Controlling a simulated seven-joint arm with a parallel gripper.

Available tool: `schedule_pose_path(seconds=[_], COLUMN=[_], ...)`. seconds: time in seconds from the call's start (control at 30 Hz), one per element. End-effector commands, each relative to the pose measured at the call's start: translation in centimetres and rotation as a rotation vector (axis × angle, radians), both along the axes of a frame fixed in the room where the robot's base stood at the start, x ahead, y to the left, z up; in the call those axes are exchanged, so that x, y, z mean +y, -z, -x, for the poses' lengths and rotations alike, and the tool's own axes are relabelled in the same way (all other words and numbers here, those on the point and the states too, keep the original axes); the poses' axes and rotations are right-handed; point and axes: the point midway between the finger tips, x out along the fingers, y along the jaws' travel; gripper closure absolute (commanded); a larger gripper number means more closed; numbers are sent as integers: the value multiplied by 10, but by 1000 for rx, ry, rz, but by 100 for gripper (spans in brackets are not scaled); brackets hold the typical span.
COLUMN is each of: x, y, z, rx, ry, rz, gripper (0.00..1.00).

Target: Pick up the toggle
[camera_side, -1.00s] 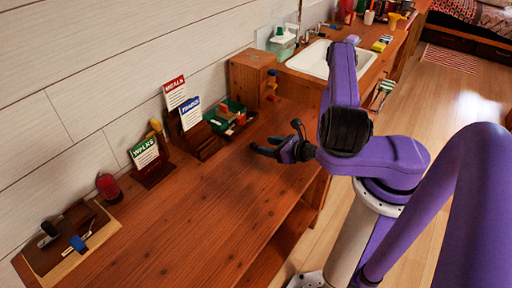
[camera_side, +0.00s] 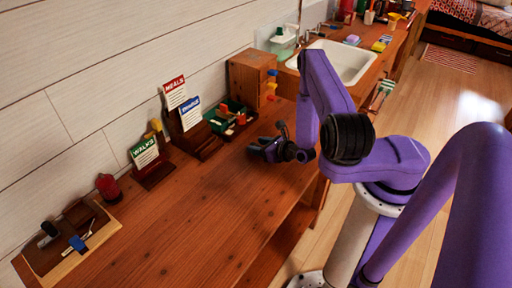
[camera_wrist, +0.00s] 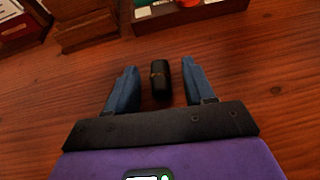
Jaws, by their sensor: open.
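A small black barrel-shaped thing (camera_wrist: 160,80) with a brass-coloured spot, which looks like the toggle, lies on the wooden bench top. In the wrist view it lies lengthwise between the two blue fingers of my gripper (camera_wrist: 159,66), with a gap on both sides. My gripper is open and holds nothing. In the side view my gripper (camera_side: 264,150) is low over the bench, near its right edge, and the toggle cannot be made out there.
A green tray (camera_side: 213,128) with small items and wooden card holders stand beyond my gripper. A wooden box (camera_side: 248,82) and a sink (camera_side: 349,61) lie farther back. A red container (camera_side: 108,187) and a wooden board (camera_side: 40,262) are at left. The bench's middle is clear.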

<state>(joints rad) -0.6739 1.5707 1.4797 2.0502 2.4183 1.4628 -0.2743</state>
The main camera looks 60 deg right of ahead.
Motion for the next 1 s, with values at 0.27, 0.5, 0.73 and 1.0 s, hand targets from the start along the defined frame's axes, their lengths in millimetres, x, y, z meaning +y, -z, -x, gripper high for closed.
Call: schedule_pose_path(seconds=[0.27,0.5,0.73,1.0], x=[0,0,0,-1], y=[0,0,-1,-22], z=[0,1,1,0], rx=[1,1,1,-1], ry=[0,0,0,-1], rz=[0,0,0,2], gripper=[86,100,100,100])
